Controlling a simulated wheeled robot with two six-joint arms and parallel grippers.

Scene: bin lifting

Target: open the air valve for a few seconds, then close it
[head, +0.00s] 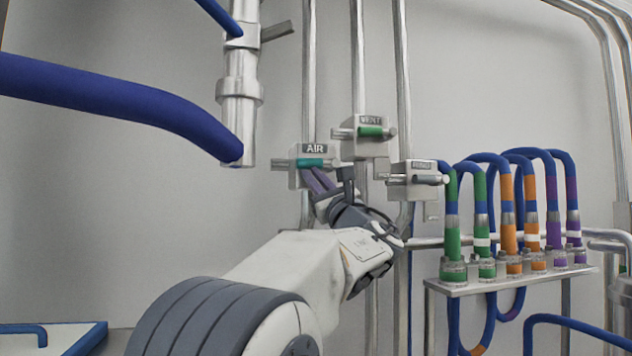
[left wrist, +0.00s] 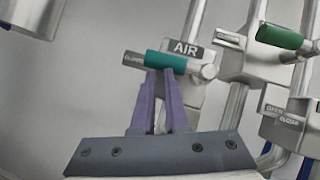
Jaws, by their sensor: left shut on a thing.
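The air valve (head: 314,149) is a grey block labelled AIR on a vertical pipe, with a teal handle (head: 312,163) lying across its front. In the left wrist view the teal handle (left wrist: 166,62) lies nearly level, pointing left from its pivot, with small lettering like CLOSED at its left end. My left gripper (head: 318,178) reaches up from below. Its purple fingers (left wrist: 160,76) are shut on the teal handle from below. The fingertips are partly hidden behind the handle. My right gripper is in neither view.
A valve with a green handle (head: 371,132) is just right and above, and a grey-handled valve (head: 416,178) is further right. Coloured hoses stand in a metal rack (head: 512,278) at right. A thick blue hose (head: 110,100) hangs at upper left.

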